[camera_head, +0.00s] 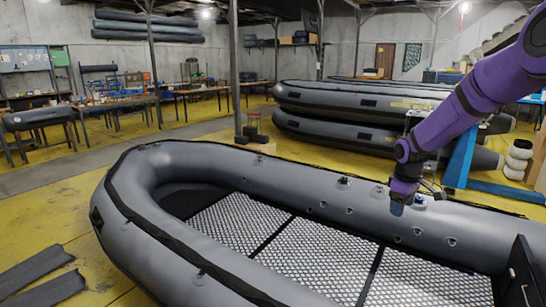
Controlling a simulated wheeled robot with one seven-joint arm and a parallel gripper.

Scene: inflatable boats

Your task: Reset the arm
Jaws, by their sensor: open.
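My purple arm comes in from the upper right. My gripper (420,200) is at its lower end, beside the far side tube of the near grey inflatable boat (290,178). It is small here and partly hidden by the wrist, so its fingers are hard to make out. A small blue-and-pale fitting sits on the tube close to the gripper; I cannot tell whether they touch. I see nothing clearly held. The boat has a dark mesh floor and several round fittings along its far tube.
Stacked grey boats (365,105) lie behind the arm, with a blue stand (461,158) near them. A cardboard box (258,146) stands behind the boat's far tube. Workbenches (110,103) line the left wall. Dark flat strips (38,272) lie on the yellow floor at lower left.

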